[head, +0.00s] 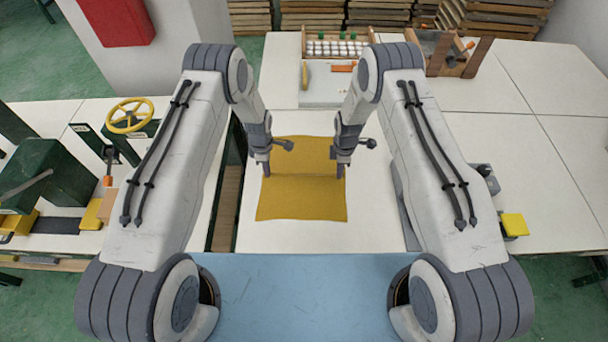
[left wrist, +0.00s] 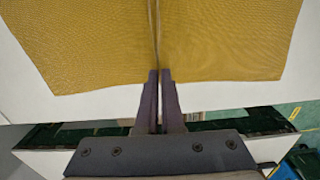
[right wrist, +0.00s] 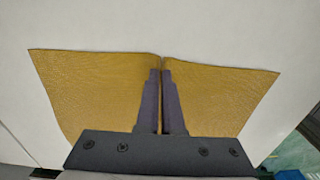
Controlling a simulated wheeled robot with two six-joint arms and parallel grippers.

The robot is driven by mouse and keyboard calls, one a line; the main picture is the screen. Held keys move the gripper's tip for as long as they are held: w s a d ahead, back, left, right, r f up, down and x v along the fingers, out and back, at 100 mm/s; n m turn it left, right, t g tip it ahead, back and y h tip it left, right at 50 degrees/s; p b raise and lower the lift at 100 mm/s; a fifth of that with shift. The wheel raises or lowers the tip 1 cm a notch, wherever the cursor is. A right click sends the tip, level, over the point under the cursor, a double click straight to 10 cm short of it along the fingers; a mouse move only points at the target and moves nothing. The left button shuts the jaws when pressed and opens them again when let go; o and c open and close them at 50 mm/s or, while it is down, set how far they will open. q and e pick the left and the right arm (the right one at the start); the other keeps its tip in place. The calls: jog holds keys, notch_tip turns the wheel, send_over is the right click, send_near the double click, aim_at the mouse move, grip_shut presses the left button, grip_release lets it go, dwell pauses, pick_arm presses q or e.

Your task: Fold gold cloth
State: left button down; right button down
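The gold cloth (head: 300,204) lies spread on the white table, with a faint ridge running across its middle between my grippers. My left gripper (head: 266,173) is at the cloth's left edge, and my right gripper (head: 340,174) is at its right edge. In the left wrist view the fingers (left wrist: 160,74) are nearly together, with a raised ridge of the cloth (left wrist: 90,50) running from between them. In the right wrist view the fingers (right wrist: 161,74) are close together on a pinched line of the cloth (right wrist: 90,85). The fingertips hide the exact pinched spots.
Behind the cloth stand a white tray (head: 325,98), a rack with green-topped bottles (head: 335,46) and a wooden box (head: 446,53). A yellow handwheel (head: 130,115) is on the left bench, and a yellow block (head: 514,224) is at the right. The table right of my right arm is largely clear.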

pick_arm(q)
jog(key=shift+r, duration=0.1)
pick_arm(e)
jog(key=shift+r, duration=0.1)
